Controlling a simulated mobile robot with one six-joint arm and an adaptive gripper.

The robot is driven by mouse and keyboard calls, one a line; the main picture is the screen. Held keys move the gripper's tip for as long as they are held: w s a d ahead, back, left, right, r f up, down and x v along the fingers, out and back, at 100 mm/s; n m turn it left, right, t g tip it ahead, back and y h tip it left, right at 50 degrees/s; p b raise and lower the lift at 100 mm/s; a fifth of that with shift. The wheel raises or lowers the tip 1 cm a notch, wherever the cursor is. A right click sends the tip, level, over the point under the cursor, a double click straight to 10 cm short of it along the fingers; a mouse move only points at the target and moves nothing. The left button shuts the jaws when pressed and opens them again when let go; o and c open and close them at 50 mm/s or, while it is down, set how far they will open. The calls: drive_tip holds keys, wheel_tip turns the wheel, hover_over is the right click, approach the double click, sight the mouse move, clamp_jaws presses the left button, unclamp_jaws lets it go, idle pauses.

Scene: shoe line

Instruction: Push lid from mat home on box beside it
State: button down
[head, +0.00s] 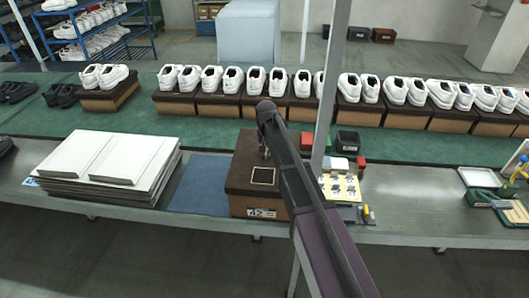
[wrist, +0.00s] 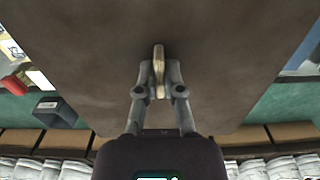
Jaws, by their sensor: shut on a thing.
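The dark brown lid (head: 243,159) is over the brown shoe box (head: 243,205), whose front bears a white "42" label. It covers the box top; I cannot tell whether it is fully seated. The blue mat (head: 201,184) to the left of the box is bare. My gripper (head: 264,153) is at the lid's upper face, with my arm hiding the right part of lid and box. In the wrist view, my gripper (wrist: 159,88) is shut on a thin tan tab (wrist: 159,59) at the middle of the brown lid (wrist: 225,55).
A stack of white boards (head: 110,160) stands left of the mat. Right of the box are a yellow card sheet (head: 341,187), a black bin (head: 347,141) and small red blocks. Behind, a row of white shoes on boxes lines the green belt (head: 420,148).

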sight(266, 159)
drive_tip(key=shift+f+b, duration=2)
idle(1.0)
drive_tip(key=c, duration=0.7)
unclamp_jaws()
drive_tip(key=shift+r, duration=0.1)
